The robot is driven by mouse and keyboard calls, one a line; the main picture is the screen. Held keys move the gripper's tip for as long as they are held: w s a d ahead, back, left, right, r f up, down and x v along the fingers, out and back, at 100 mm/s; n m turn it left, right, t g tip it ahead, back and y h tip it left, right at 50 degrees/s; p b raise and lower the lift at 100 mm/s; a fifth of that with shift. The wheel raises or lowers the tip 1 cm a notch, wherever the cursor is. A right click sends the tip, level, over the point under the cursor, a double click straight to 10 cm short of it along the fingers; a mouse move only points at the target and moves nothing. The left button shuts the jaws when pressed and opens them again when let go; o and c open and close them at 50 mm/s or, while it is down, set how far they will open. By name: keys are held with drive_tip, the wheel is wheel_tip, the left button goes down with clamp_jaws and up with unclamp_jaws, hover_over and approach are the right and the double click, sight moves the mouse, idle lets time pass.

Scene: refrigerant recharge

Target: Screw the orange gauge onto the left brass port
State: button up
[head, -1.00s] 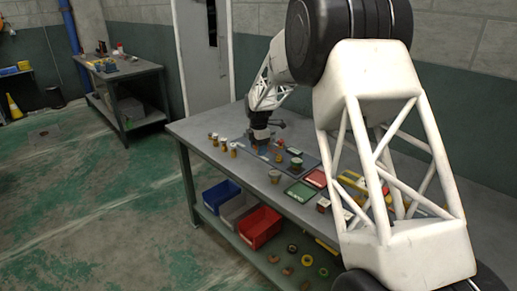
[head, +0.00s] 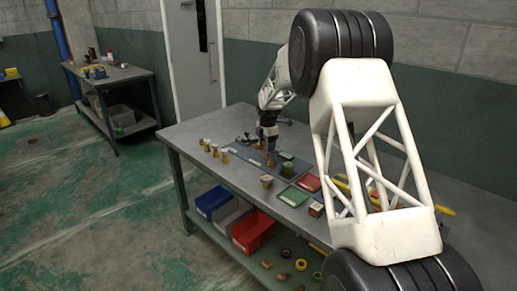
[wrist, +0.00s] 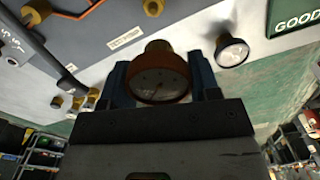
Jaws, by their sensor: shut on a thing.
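My gripper (wrist: 160,82) is shut on the orange gauge (wrist: 158,85), seen in the wrist view with its round dial facing the camera. A brass part (wrist: 158,46) shows at the gauge's far end. In the head view my gripper (head: 268,146) is over the grey panel on the bench, and the held gauge is too small to make out clearly. Brass fittings stand on the panel in the wrist view, one at the top middle (wrist: 152,7) and one at the top left (wrist: 36,11). They are apart from the gauge. I cannot tell which is the left port.
A second gauge with a pale dial (wrist: 232,52) stands right of my gripper. Several small brass fittings (wrist: 75,102) are to the left. A green tray (head: 293,196) and a red tray (head: 308,183) lie on the bench. Bins (head: 253,230) sit on the shelf below.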

drive_tip(key=shift+w+d, duration=0.65)
drive_tip(key=shift+d, duration=0.15)
drive_tip(key=shift+f, duration=0.15)
drive_tip(key=shift+f, duration=2.05)
drive_tip(key=shift+f, duration=0.95)
idle(0.4)
